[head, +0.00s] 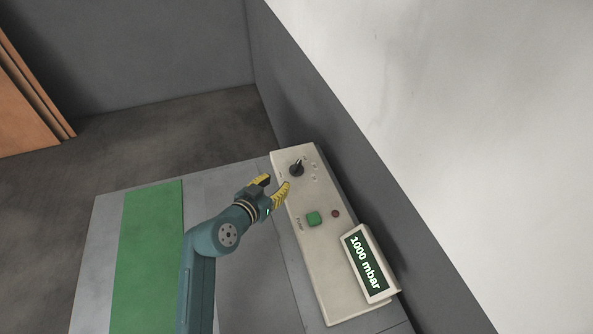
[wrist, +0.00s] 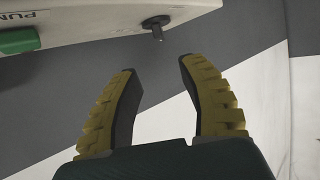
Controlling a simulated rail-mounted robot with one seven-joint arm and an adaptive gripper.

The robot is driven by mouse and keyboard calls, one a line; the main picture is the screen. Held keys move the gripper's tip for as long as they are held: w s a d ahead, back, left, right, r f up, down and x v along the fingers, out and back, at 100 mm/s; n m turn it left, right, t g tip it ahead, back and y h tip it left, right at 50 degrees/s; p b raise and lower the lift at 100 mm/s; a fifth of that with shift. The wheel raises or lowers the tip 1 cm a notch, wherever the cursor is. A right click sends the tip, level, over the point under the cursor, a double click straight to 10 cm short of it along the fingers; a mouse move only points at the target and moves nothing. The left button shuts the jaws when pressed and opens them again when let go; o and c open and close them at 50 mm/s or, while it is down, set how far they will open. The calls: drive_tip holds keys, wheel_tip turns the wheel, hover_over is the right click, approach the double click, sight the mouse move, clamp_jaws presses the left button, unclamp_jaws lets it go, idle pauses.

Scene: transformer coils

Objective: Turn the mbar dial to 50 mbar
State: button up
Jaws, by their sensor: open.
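The mbar dial (head: 296,169) is a dark round knob with a pointer, near the far end of a beige control panel (head: 318,262). A display (head: 366,263) at the panel's near end reads 1000 mbar. In the wrist view the dial (wrist: 156,24) sticks out from the panel at the top, beyond the fingertips. My gripper (head: 277,186) has yellow ridged fingers and is just left of the dial, over the panel's left edge. It is open and empty, and in the wrist view (wrist: 157,66) its fingertips are apart from the dial. The dial's scale marks are too small to read.
A green button (head: 313,218) and a small red-brown light (head: 335,213) sit on the panel between dial and display. A grey wall rises right behind the panel. A table with a green strip (head: 147,260) lies to the left and is clear there.

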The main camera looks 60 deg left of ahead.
sight(295, 166)
drive_tip(key=b+x, duration=0.8)
drive_tip(key=x, duration=0.5)
drive_tip(key=shift+f, duration=0.15)
drive_tip(key=shift+w+a, duration=0.25)
drive_tip(key=shift+w, duration=0.05)
clamp_jaws()
